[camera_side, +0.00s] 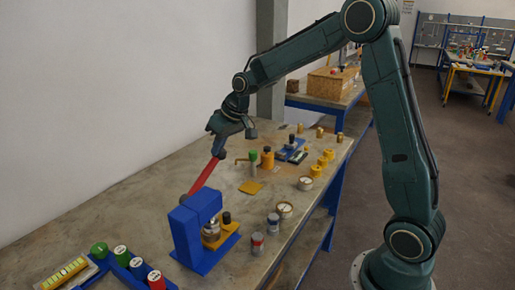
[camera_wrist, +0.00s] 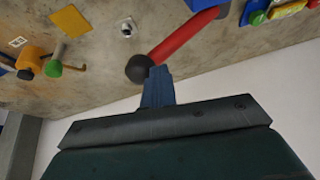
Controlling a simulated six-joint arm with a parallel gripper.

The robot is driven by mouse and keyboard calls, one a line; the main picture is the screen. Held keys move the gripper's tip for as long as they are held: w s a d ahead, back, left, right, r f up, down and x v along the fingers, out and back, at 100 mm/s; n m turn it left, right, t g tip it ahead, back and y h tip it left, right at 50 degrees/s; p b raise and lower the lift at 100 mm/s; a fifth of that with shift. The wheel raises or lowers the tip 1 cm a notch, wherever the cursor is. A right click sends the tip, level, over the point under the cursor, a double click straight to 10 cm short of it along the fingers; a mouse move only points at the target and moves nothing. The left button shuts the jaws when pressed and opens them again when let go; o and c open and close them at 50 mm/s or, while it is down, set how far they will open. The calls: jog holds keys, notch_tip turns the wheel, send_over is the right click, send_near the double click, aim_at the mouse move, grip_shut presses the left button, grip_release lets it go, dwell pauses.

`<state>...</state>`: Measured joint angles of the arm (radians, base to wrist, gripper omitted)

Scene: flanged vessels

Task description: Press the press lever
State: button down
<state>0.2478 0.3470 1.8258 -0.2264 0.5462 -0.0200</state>
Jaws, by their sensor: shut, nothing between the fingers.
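The blue press (camera_side: 190,238) stands on the bench in the side view, with a metal cup-like vessel (camera_side: 211,230) on its yellow base. Its red lever (camera_side: 204,176) slants up to the right from the press. In the wrist view the lever (camera_wrist: 185,38) ends in a dark ball knob (camera_wrist: 139,69). My gripper (camera_side: 219,154) is shut and empty, with its tip at the lever's upper end. In the wrist view my shut gripper (camera_wrist: 158,74) appears right beside the knob; I cannot tell whether they touch.
A blue rack (camera_side: 115,268) with coloured caps stands at the front left. A yellow plate (camera_side: 250,187), a green-topped post (camera_side: 253,157) and several yellow parts lie further back. A wall is behind.

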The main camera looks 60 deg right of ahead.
jog(key=d+f+m+y, duration=0.1)
jog(key=d+f+y, duration=0.4)
jog(key=f, duration=0.6)
jog(key=shift+f+m+y, duration=0.2)
jog(key=shift+m+y, duration=0.1)
jog(key=shift+y, duration=0.4)
jog(key=shift+a+f, duration=0.1)
jog(key=a+r+v, duration=0.2)
jog(key=v, duration=1.1)
jog(key=shift+t, duration=0.3)
jog(key=shift+w+a, duration=0.15)
dwell(0.4)
